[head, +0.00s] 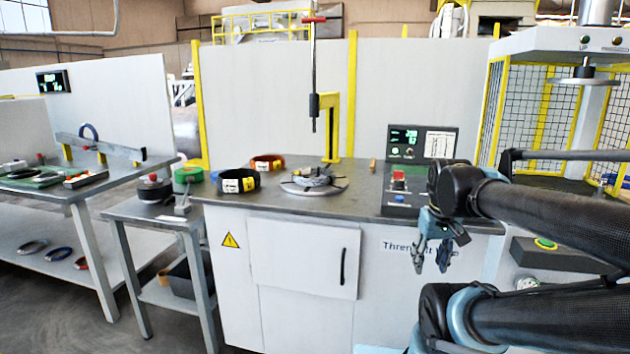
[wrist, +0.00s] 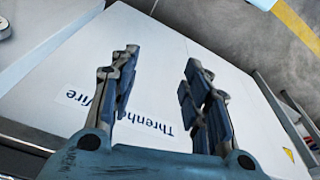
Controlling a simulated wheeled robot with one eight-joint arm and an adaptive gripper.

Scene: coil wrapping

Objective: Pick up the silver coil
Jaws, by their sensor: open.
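The coil cannot be made out in the wrist view.
A black coil (head: 239,181) and an orange coil (head: 267,162) lie on the worktop, left of the plate. An upright rod (head: 313,100) hangs above the plate. A control panel (head: 398,188) stands at the right. Several coils lie on the left table's lower shelf (head: 110,240).

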